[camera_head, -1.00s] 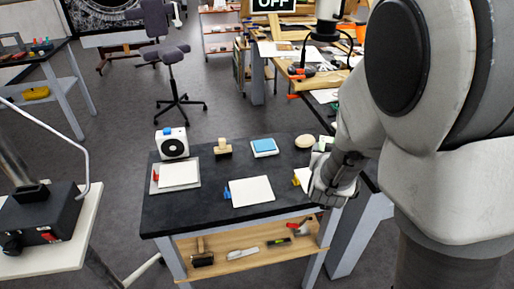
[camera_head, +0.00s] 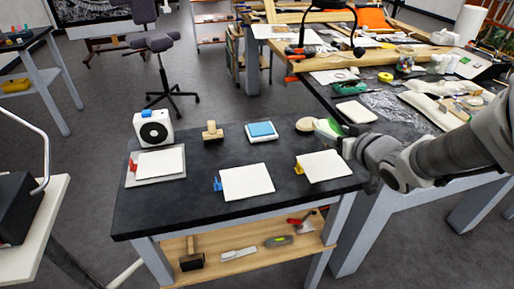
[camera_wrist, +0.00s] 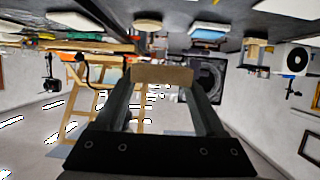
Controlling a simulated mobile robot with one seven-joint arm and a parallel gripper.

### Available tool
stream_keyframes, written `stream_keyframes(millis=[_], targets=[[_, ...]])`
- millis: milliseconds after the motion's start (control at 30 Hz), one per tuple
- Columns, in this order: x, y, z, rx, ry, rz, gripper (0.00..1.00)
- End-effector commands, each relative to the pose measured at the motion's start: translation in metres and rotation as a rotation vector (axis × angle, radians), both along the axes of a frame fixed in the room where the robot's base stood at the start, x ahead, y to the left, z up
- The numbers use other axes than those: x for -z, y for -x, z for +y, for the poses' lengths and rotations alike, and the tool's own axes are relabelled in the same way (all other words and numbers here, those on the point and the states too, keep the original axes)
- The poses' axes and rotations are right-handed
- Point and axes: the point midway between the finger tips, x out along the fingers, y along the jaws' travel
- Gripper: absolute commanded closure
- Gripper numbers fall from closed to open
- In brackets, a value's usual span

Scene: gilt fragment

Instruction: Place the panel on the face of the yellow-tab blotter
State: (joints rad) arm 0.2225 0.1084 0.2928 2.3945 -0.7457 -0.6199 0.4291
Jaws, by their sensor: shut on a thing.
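The yellow-tab blotter (camera_head: 324,166) lies on the dark table, a white sheet with a yellow tab at its left edge; its face looks bare. My gripper (camera_head: 342,143) is at the table's right end, just beyond and above this blotter. In the wrist view my gripper (camera_wrist: 162,82) is shut on a flat brown panel (camera_wrist: 162,75), which spans the space between the fingertips. In the head view I cannot make the panel out. The blue-tab blotter (camera_head: 247,181) lies to the left, and the red-tab blotter (camera_head: 160,162) lies at the far left.
Behind the blotters stand a white round-faced device (camera_head: 153,129), a wooden-handled block (camera_head: 212,132), a blue-topped pad (camera_head: 261,131) and a round wooden piece (camera_head: 306,124). A cluttered bench (camera_head: 400,85) stands behind right.

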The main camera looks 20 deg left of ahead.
Motion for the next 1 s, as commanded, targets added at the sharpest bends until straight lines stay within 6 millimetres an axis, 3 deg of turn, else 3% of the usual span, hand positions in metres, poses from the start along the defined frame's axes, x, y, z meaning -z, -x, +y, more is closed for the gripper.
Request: stream_keyframes(millis=[167,700,1000], targets=[[0.008,0.002,0.007,-0.026,-0.001,-0.002,0.93],[0.067,-0.01,0.104,-0.031,-0.001,0.0,0.93],[0.078,-0.012,0.118,-0.026,-0.001,0.0,0.93]])
